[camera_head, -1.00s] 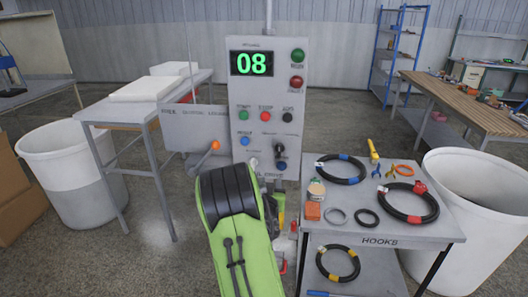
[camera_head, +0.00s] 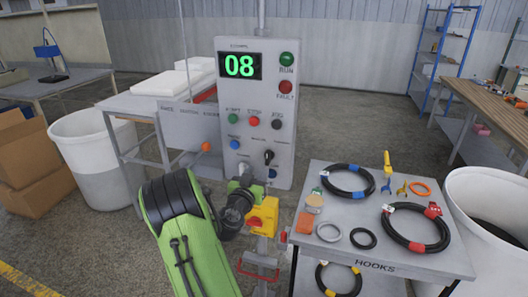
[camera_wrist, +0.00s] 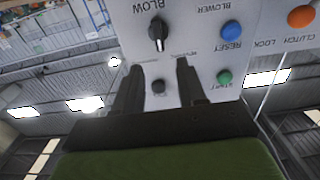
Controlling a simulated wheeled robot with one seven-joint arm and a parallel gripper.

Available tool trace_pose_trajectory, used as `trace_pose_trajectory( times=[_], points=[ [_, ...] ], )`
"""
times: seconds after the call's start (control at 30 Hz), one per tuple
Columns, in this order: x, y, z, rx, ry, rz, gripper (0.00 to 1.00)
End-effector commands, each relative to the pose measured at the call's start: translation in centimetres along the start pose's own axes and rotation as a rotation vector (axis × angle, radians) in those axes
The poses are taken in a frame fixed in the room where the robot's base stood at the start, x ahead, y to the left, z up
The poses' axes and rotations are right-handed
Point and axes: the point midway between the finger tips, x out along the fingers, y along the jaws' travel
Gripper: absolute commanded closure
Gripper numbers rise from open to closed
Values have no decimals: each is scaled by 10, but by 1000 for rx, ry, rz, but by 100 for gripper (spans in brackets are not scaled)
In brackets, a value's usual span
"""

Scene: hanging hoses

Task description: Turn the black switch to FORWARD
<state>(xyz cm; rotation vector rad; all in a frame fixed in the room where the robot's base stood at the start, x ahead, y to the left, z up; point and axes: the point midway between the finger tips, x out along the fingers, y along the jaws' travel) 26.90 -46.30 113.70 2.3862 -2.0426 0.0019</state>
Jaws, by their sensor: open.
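The black switch (camera_head: 268,157) is a small pointer knob at the lower right of the grey control panel (camera_head: 285,190). In the wrist view the panel appears upside down. There the black switch (camera_wrist: 157,33) stands beyond the fingertips, its handle nearly vertical in the picture. My gripper (camera_wrist: 160,64) is open and empty, with its fingers apart. A small black button (camera_wrist: 158,87) shows between the fingers. In the head view my gripper (camera_head: 245,170) is before the lower panel, partly hidden by my wrist. No FORWARD label is readable.
Near the switch are a blue RESET button (camera_wrist: 231,31), a green START button (camera_wrist: 224,77) and an orange knob (camera_wrist: 301,16). A yellow-and-red box (camera_head: 263,213) hangs below the panel. A grey cart (camera_head: 440,262) with hoses and rings stands to the right.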

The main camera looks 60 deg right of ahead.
Motion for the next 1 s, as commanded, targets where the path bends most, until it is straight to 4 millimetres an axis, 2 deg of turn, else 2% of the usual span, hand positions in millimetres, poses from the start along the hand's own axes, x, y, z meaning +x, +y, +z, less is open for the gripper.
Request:
trace_pose_trajectory(
  times=[0.03, 0.2, 0.33, 0.5, 0.73, 0.77, 1.0],
  points=[
    [14, 1, -7, 1, 0, 4, 60],
    [56, 0, -7, 2, 1, 1, 60],
    [82, 0, -5, 1, 1, 1, 60],
    [97, 0, -2, -1, -1, -1, 60],
    [98, -1, 0, -1, -1, -2, 60],
    [98, -1, 0, -1, -1, -2, 61],
    [98, -1, 0, -1, -1, -2, 98]
  ],
)
